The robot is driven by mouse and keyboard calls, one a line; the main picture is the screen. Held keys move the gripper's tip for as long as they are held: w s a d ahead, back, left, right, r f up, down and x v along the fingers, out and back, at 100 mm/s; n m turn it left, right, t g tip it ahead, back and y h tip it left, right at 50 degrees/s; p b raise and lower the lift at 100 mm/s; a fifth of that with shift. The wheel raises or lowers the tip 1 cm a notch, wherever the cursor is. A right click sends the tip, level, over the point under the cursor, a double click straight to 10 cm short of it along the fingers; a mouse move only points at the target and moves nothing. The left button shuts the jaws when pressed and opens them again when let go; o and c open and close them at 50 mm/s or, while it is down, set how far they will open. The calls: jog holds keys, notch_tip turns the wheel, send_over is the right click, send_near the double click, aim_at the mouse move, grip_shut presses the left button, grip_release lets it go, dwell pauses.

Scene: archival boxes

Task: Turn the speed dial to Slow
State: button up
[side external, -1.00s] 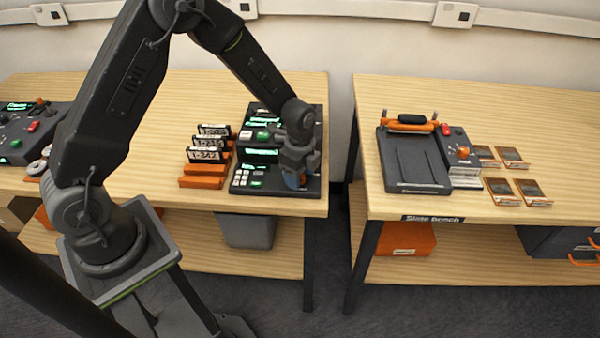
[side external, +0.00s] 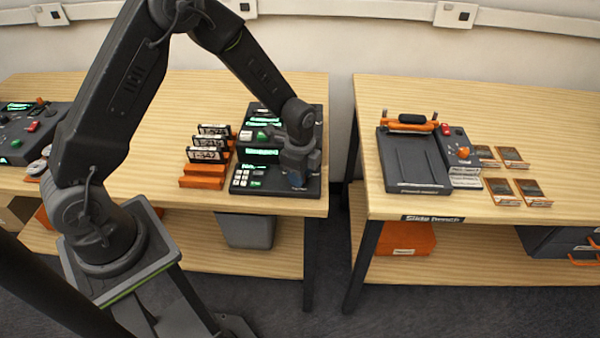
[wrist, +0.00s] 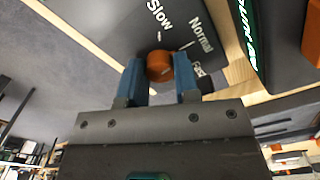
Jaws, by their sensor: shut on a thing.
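The speed dial (wrist: 160,66) is a round orange knob on a dark panel (wrist: 118,22). In the wrist view it sits between the two blue fingers of my gripper (wrist: 160,80), which is shut on it. The white words "Slow" (wrist: 160,16) and "Normal" (wrist: 201,36) are printed beyond the dial, each with a short white tick near the knob. I cannot tell which tick the dial's pointer meets. In the side view my gripper (side external: 297,180) is down at the right front of the dark control unit (side external: 268,191) and hides the dial.
Orange racks with labelled black-and-white cards (side external: 208,154) stand left of the unit. Another control panel (side external: 30,130) is at the far left. Across a gap, the right bench (side external: 400,207) holds a dark tray device (side external: 412,160) and several slide-like tiles (side external: 510,186).

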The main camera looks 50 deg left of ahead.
jog(key=n, duration=0.5)
jog(key=shift+n, duration=2.3)
jog(key=o, duration=0.9)
notch_tip(320, 180, up, 14)
jog(key=shift+f, duration=0.1)
